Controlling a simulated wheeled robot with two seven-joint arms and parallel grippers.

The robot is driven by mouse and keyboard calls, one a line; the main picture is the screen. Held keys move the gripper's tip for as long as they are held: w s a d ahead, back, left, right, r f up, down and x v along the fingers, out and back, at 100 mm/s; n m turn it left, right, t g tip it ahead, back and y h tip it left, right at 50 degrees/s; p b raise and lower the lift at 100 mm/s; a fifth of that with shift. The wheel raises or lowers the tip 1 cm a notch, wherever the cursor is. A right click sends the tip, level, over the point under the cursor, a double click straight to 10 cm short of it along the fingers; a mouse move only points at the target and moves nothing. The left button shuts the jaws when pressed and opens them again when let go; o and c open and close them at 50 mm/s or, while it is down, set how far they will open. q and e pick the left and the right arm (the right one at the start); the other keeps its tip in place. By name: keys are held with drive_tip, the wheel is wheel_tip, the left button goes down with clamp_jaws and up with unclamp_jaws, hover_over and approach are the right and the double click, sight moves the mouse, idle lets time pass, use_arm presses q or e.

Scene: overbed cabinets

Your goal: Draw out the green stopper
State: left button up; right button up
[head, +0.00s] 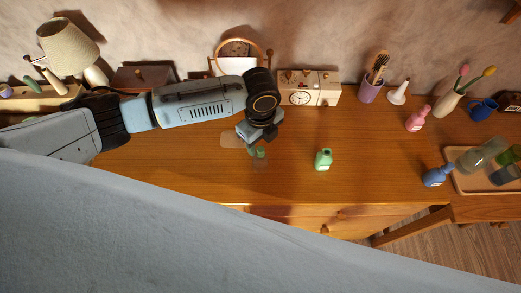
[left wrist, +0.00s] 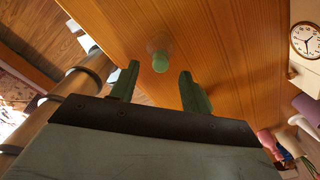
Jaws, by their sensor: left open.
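The green stopper (left wrist: 160,62) shows in the left wrist view, seen nearly from above, with a clear, glass-like shape around its base. In the left wrist view my left gripper (left wrist: 159,80) is open, with one green finger on each side of the picture's middle. The stopper appears between and just beyond the fingertips, and neither finger visibly touches it. The clear vessel under it is hard to make out. My right gripper is not in view.
A green bottle (head: 323,160) stands right of my gripper on the wooden desk (head: 200,165). A clock box (head: 309,88), purple cup (head: 370,91) and pink bottle (head: 418,118) stand behind. A blue bottle (head: 436,176) stands beside a tray at right. The desk between is clear.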

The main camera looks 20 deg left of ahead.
sight(261, 149)
use_arm(q)
drive_tip(key=shift+f, duration=1.6)
drive_tip(key=shift+c, duration=0.5)
clamp_jaws()
drive_tip(key=shift+r, duration=0.15)
